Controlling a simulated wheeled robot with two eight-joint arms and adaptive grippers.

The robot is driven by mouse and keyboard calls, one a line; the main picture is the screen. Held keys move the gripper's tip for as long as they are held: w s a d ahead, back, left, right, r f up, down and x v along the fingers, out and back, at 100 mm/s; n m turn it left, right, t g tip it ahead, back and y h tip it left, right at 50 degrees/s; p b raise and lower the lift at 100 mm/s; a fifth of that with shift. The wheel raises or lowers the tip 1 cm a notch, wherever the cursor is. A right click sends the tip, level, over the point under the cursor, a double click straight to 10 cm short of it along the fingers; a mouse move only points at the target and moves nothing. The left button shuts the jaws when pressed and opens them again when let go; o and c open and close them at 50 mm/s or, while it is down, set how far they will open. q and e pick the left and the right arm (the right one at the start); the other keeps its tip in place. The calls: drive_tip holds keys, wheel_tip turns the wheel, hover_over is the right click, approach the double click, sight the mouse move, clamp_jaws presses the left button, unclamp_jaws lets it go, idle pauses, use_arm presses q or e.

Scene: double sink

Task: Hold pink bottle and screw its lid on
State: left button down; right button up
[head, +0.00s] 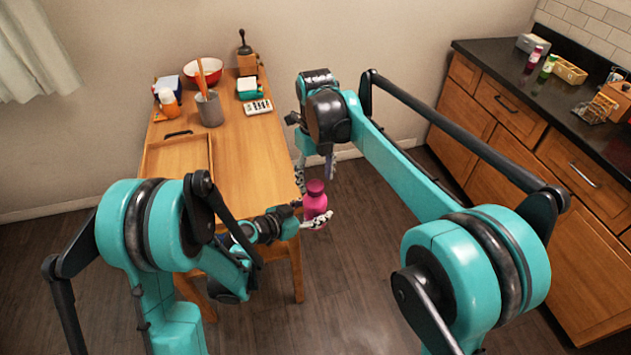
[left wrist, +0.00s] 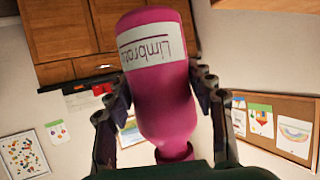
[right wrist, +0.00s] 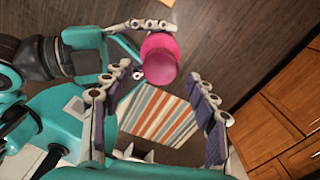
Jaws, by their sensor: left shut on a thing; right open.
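A pink bottle (head: 314,205) is upright just off the table's right front corner in the head view. My left gripper (head: 310,215) is shut around its body. In the left wrist view the bottle (left wrist: 160,105) sits between both fingers, its white label upside down and its narrow neck toward the picture's bottom. My right gripper (head: 316,173) is open, fingers pointing down above the bottle's top. In the right wrist view the bottle (right wrist: 158,42) lies beyond the open fingers, which do not touch it. I cannot tell whether the rounded pink top is a separate lid.
The wooden table (head: 250,160) bears a red bowl (head: 203,72), a grey utensil cup (head: 209,110) and an orange-and-white bottle (head: 169,102) at its back. A dark counter (head: 540,90) with several items stands at right. A striped mat (right wrist: 155,115) shows in the right wrist view.

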wheel_tip(320, 180, up, 2)
drive_tip(key=shift+r, duration=0.1)
drive_tip(key=shift+c, duration=0.3)
